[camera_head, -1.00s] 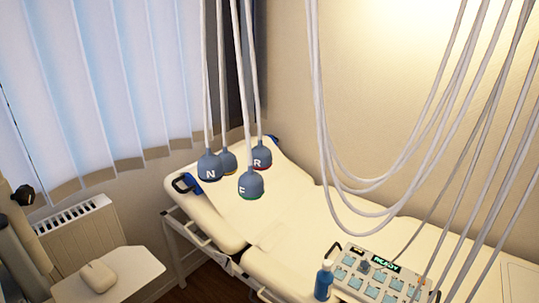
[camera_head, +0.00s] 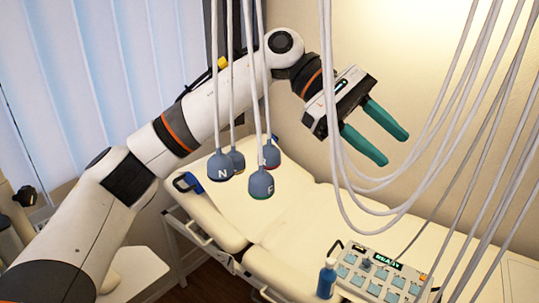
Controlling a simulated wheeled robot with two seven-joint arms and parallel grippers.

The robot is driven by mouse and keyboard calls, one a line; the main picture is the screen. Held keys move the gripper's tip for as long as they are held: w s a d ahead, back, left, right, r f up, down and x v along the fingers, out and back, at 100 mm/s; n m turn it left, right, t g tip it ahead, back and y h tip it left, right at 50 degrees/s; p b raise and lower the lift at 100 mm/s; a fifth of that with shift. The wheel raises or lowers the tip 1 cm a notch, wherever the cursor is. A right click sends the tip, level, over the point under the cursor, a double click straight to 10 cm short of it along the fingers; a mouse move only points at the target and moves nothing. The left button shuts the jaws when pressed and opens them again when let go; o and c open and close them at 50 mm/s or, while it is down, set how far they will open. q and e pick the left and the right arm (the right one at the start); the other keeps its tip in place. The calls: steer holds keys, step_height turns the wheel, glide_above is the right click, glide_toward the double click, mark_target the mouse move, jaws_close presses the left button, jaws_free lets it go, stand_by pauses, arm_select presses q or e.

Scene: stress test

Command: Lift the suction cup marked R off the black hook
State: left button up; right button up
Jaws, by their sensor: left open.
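Several blue-grey suction cups hang on pale cables above the head end of the couch. The cup that showed an R earlier (camera_head: 272,154) is the back right one; its letter is now mostly covered by a cable. A cup marked N (camera_head: 220,168) hangs at the left, a cup with a partly covered letter (camera_head: 261,184) in front, and another (camera_head: 237,160) behind. My left gripper (camera_head: 394,148) is open and empty, right of the cups, with its teal fingers pointing down right, apart from the cups. I cannot make out the black hook. My right gripper is out of view.
Long pale cables (camera_head: 385,208) loop down beside and in front of my left gripper. The cream couch (camera_head: 300,210) lies below. A control box (camera_head: 378,272) and a blue bottle (camera_head: 326,279) stand at its near side. Window blinds (camera_head: 90,90) hang at the left.

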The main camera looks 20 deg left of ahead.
arm_select(q)
steer(key=s+a+r+m+t+y, duration=0.3)
steer(key=s+a+r+m+y, duration=0.1)
steer(key=s+a+y, duration=0.1)
steer(key=m+t+y, duration=0.3)
steer(key=t+y, duration=0.2)
steer(key=y, duration=0.2)
glide_toward(268, 148)
steer(key=x, duration=0.4)
steer(key=shift+a+f+p, duration=0.1)
steer(key=shift+f+p, duration=0.1)
steer(key=shift+p, duration=0.15)
steer(key=p+x, duration=0.1)
steer(key=x, duration=0.3)
steer(key=shift+w+f, duration=0.3)
steer(key=shift+s, duration=0.1)
steer(key=c, duration=0.5)
steer(key=shift+r, duration=0.15)
steer(key=shift+c, duration=0.2)
